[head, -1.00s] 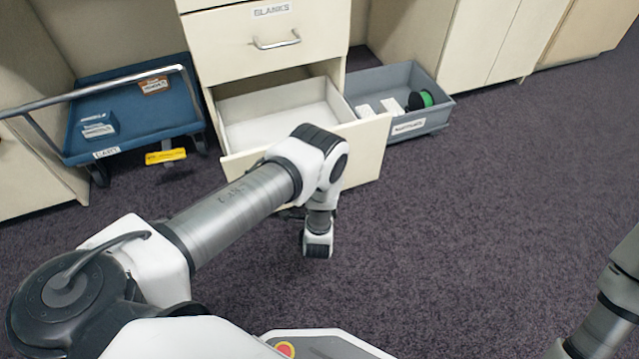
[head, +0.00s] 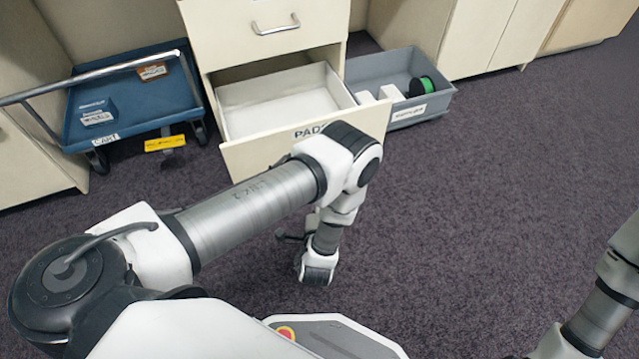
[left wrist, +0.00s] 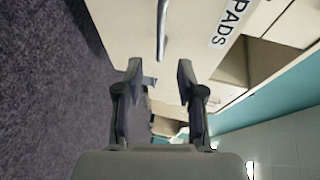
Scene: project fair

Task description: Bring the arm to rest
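My left arm (head: 250,205) reaches in from the left and bends down in front of the open drawer (head: 285,100) labelled PADS. My left gripper shows in the left wrist view (left wrist: 160,78) with its two fingers apart and nothing held between them. The drawer front (left wrist: 125,22) and its bar handle (left wrist: 162,30) are beyond the fingertips, seemingly clear of them. In the head view the fingers are mostly hidden by the wrist. My right arm (head: 605,300) shows at the right edge; its gripper is out of view.
The pulled-out drawer looks empty inside. A blue cart (head: 130,115) with small boxes stands left, a yellow tag (head: 165,143) by it. A grey bin (head: 385,72) with white boxes and a green-black spool (head: 421,86) stands right of the drawer. Carpet at right is clear.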

